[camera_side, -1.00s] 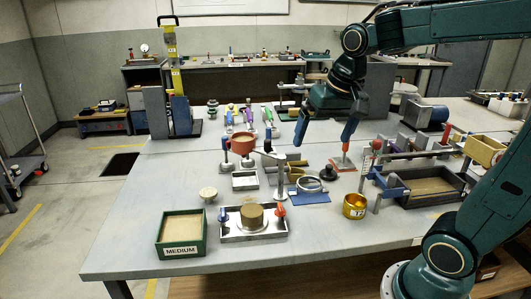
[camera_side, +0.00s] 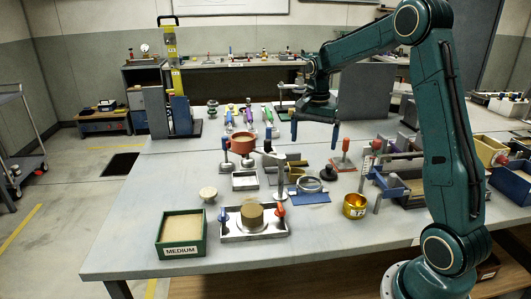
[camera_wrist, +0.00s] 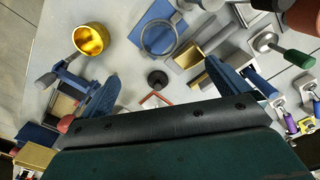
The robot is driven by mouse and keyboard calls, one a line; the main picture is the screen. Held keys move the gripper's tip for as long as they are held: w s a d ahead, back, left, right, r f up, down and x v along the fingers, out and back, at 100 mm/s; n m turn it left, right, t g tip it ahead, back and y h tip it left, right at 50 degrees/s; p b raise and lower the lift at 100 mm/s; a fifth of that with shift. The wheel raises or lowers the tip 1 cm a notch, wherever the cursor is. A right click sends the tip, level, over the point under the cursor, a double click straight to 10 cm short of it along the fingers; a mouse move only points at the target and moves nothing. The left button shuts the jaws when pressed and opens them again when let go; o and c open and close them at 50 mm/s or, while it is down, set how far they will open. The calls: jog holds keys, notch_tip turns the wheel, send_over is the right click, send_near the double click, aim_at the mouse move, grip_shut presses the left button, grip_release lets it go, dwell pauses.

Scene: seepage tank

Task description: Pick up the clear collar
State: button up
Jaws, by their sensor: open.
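The clear collar (camera_side: 310,184) is a see-through grey ring lying on a blue mat (camera_side: 312,197) near the middle of the bench in the side view. In the wrist view, the collar (camera_wrist: 145,38) is at the top centre, with the blue mat (camera_wrist: 160,30) showing through it. My gripper (camera_side: 314,134) is open, with its two blue fingers spread and nothing between them. It hangs above the bench, behind and apart from the collar in the side view. In the wrist view, the collar lies beyond the gap between the fingertips (camera_wrist: 160,72).
A gold cup (camera_side: 355,206) stands right of the mat. A black knob (camera_side: 328,173) is close behind the collar. A metal post stand with an orange bowl (camera_side: 243,143) is to the left. A metal tray (camera_side: 228,230) and a green MEDIUM box (camera_side: 182,250) are in front left.

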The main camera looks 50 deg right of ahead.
send_over(311, 175)
jog(key=s+a, duration=0.1)
jog(key=a, duration=0.2)
notch_tip(311, 175, down, 9)
jog(key=shift+d, duration=0.2)
jog(key=shift+f, duration=2.55)
jog(key=c, duration=1)
jog(key=shift+c, duration=0.5)
jog(key=shift+r, duration=0.1)
